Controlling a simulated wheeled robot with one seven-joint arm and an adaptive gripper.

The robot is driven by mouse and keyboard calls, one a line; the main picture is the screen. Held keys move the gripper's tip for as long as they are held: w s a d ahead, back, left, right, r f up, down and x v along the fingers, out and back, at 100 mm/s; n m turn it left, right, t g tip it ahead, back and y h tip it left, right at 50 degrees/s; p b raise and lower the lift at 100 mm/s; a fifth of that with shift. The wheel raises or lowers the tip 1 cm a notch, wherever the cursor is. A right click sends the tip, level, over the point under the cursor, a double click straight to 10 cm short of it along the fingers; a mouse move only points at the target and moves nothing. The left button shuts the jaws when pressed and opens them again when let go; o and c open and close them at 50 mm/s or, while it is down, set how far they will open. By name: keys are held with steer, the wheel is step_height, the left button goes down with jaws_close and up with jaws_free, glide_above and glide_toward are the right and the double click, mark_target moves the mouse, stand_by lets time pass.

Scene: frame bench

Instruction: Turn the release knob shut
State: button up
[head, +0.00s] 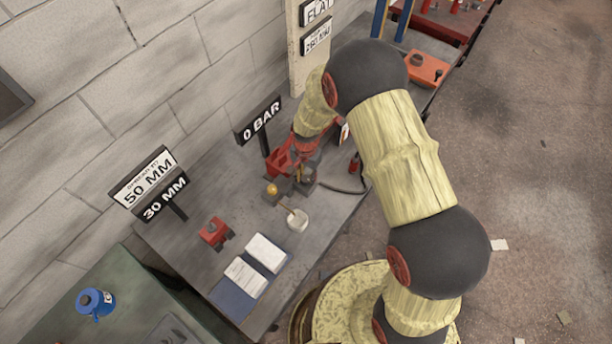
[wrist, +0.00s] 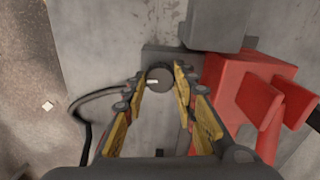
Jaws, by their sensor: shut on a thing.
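The release knob (wrist: 159,83) is a dark round knob with a short white mark on its face, pointing left in the wrist view. It sits on a grey block (wrist: 160,54). My gripper (wrist: 159,76) has its yellow-padded fingers on both sides of the knob and is shut on it. In the head view my gripper (head: 307,174) is small beside the red equipment on the bench, and I cannot make out the knob there.
A red bracket-like body (wrist: 240,90) stands close right of my fingers. A black cable (wrist: 88,118) curves at the left. A "0 BAR" sign (head: 262,121) stands behind. A mallet (head: 297,220), a red block (head: 214,233) and an open booklet (head: 245,277) lie on the bench (head: 185,235).

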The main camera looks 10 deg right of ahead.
mark_target(306, 178)
steer(key=shift+m, duration=0.6)
steer(key=o, duration=0.9)
step_height(306, 178, up, 12)
stand_by(0.6)
